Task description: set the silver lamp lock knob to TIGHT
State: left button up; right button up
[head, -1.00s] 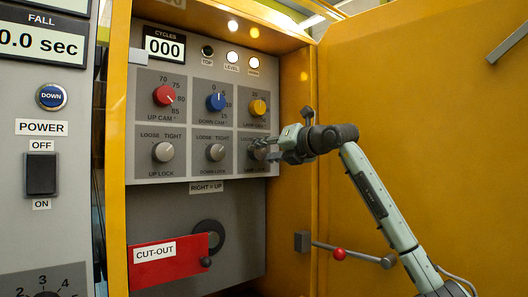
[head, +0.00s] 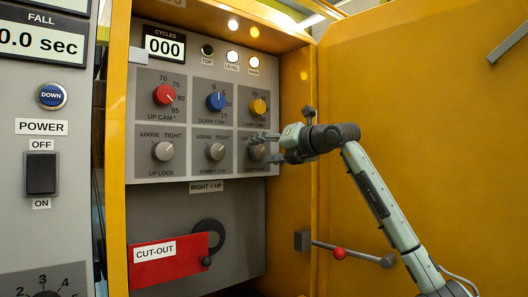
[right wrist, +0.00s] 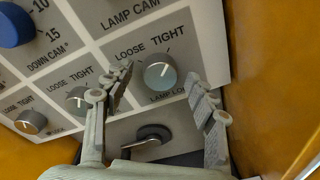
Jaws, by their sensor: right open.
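The silver lamp lock knob (head: 257,153) sits at the lower right of the grey knob panel, partly hidden by my right gripper in the head view. In the right wrist view the lamp lock knob (right wrist: 160,76) shows whole, with LOOSE and TIGHT printed above it. Its white pointer line tilts to the upper right in that picture. My right gripper (head: 270,148) is open at the knob. In the right wrist view its fingers (right wrist: 159,80) stand on either side of the knob, with a gap on both sides. My left gripper is not in view.
The silver down lock knob (head: 215,152) is close on the left, and the yellow lamp cam knob (head: 258,107) is above. The yellow side wall (head: 420,100) stands to the right. A red-balled lever (head: 339,253) and a red CUT-OUT plate (head: 170,262) are lower down.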

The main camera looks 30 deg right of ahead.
jog(key=s+r, duration=0.1)
jog(key=s, duration=1)
jog(key=shift+s+d+r, duration=0.2)
jog(key=shift+s+d, duration=0.1)
jog(key=shift+d, duration=0.15)
dwell(1.8)
